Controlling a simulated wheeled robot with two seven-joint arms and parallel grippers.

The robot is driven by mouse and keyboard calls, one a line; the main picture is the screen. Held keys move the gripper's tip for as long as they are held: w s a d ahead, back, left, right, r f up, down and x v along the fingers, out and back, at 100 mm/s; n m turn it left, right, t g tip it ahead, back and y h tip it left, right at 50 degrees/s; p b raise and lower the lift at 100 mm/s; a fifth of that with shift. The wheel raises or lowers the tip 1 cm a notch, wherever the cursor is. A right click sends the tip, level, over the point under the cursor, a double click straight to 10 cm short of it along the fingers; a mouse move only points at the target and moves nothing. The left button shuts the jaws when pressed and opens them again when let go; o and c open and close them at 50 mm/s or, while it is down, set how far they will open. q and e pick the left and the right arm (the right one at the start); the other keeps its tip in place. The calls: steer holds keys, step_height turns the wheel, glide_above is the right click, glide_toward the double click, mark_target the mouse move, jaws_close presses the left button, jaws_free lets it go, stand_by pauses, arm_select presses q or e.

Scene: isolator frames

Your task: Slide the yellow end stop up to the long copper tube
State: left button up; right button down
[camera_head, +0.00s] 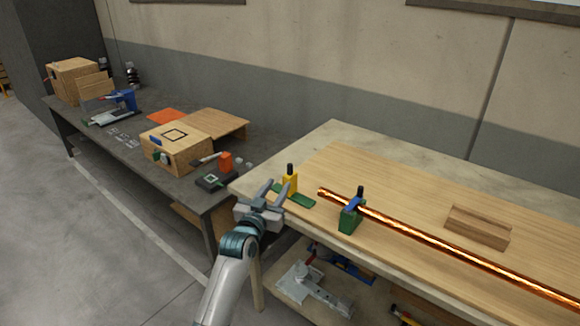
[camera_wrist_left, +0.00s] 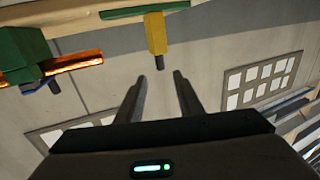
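The yellow end stop (camera_head: 290,184), with a black knob on top, stands on a green strip (camera_head: 299,199) near the left end of the wooden board. The long copper tube (camera_head: 440,244) rests in a green clamp (camera_head: 350,216) with a blue top; its left end lies to the right of the end stop, with a gap between. My left gripper (camera_head: 278,187) is open and empty, its fingers close to the end stop on its left side. In the left wrist view the end stop (camera_wrist_left: 155,35) shows beyond the open fingers (camera_wrist_left: 162,75), apart from them. My right gripper is out of view.
A wooden block (camera_head: 478,227) lies on the board behind the tube. A shelf under the bench holds tools (camera_head: 315,288). A dark table (camera_head: 120,150) at the left carries wooden boxes and small devices. The board's back left area is clear.

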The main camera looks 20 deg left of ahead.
mark_target(289, 169)
arm_select(q)
steer(key=w+p, duration=0.1)
steer(key=w, duration=1)
steer(key=shift+w+d+p, duration=0.15)
steer(key=shift+w+p, duration=0.15)
steer(key=shift+w, duration=0.1)
steer(key=shift+d, duration=0.1)
jaws_close()
